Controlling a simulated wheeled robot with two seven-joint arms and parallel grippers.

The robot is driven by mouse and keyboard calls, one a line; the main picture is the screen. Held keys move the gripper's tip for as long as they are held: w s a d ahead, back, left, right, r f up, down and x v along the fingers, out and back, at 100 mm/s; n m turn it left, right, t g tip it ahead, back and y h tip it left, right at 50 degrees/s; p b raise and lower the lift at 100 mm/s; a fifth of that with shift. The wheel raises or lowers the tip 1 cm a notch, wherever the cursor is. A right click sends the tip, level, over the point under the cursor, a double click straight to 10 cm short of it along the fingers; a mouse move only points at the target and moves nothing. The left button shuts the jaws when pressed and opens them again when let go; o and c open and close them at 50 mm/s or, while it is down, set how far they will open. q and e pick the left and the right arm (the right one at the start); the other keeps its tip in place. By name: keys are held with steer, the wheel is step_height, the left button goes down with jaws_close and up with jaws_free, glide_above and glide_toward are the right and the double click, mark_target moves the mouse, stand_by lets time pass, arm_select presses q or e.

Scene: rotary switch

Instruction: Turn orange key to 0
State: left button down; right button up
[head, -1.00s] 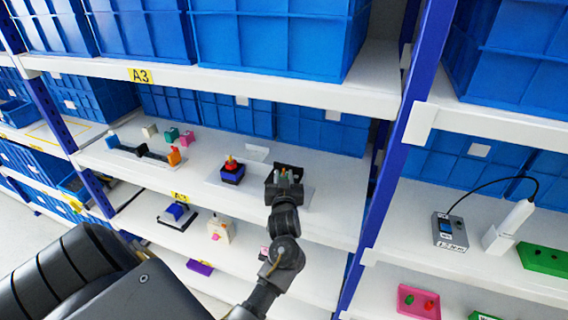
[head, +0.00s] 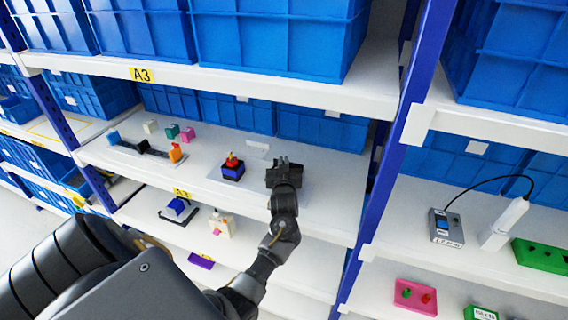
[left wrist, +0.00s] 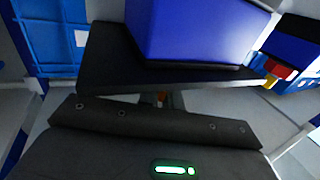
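My left gripper (head: 284,165) is at the right part of the middle shelf and covers most of whatever dark object is there. A small orange piece (left wrist: 160,98) shows in the left wrist view, just ahead of the gripper body; it may be the orange key. Beyond it are a wide dark slab and a large blue block (left wrist: 190,32). I cannot tell whether the fingers touch the orange piece or how it is turned. No 0 mark is readable. My right gripper is out of view.
Left of my gripper stands a small blue block with a red and orange top (head: 232,168). An orange-ended dark fixture (head: 145,148) and small colored blocks lie farther left. Blue bins (head: 320,128) line the back. A blue post (head: 385,180) is close on the right.

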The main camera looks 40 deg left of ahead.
arm_select(q)
steer(key=m+t+h, duration=0.2)
steer(key=shift+h, duration=0.4)
steer(key=shift+w+d+m+t+h, duration=0.15)
steer(key=shift+m+t+h, duration=0.15)
steer(key=shift+m+h, duration=0.35)
steer(key=shift+w+d+m+t+h, duration=0.1)
steer(key=shift+m+t+h, duration=0.3)
steer(key=shift+h, duration=0.45)
steer(key=c, duration=1.6)
jaws_free()
